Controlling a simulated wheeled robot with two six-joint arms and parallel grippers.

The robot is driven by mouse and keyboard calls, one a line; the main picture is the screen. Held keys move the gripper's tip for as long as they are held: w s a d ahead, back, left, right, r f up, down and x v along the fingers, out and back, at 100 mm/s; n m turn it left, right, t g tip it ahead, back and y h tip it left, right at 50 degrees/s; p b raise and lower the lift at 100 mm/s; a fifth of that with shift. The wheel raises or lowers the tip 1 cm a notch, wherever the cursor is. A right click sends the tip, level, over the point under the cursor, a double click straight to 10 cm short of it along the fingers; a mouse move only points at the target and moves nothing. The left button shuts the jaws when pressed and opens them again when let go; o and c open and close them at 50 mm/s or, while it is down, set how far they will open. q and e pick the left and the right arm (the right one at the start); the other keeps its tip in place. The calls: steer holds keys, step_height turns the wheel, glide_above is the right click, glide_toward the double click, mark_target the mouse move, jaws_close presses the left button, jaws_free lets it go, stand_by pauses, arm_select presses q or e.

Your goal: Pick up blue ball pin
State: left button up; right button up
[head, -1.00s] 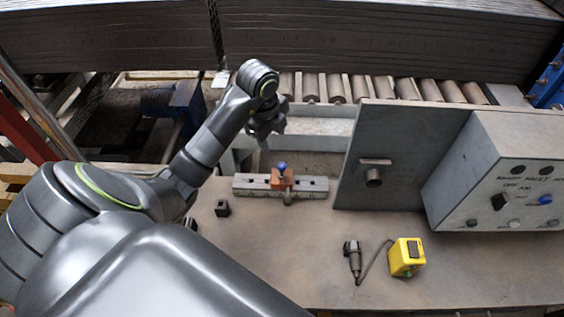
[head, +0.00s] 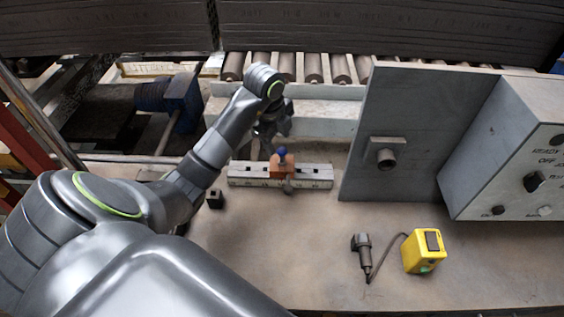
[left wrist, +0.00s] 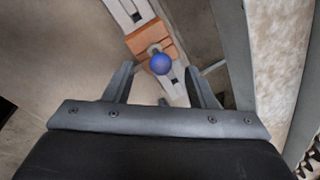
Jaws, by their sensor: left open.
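The blue ball pin (head: 282,153) stands upright in an orange block (head: 282,170) on a grey slotted bar (head: 246,175) on the bench. Its round blue head shows in the left wrist view (left wrist: 160,64), in front of the orange block (left wrist: 150,40). My left gripper (head: 262,146) is just to the left of the pin in the head view, apart from it as far as I can tell. In the left wrist view the gripper's two fingers (left wrist: 158,82) are spread and empty, with the ball between and beyond their tips. My right gripper is not in view.
A small black block (head: 215,198) lies left of the bar. A dark cylindrical tool (head: 362,252) is cabled to a yellow box (head: 423,252). An upright grey panel (head: 400,130) and a control box (head: 520,150) stand at right. Rollers (head: 313,67) run behind.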

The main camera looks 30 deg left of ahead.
mark_target(281, 148)
arm_select(q)
steer(key=shift+w+d+f+b, duration=0.15)
steer(key=shift+w+f+b, duration=0.05)
steer(key=shift+f+b, duration=0.65)
steer(key=shift+d+f+p, duration=0.2)
steer(key=shift+f+p, duration=0.15)
steer(key=shift+f, duration=0.05)
steer(key=shift+w+f, duration=0.2)
steer(key=shift+f, duration=0.5)
steer(key=shift+w+f, duration=0.2)
steer(key=shift+f, duration=0.5)
steer(key=shift+c, duration=0.3)
steer(key=c, duration=1)
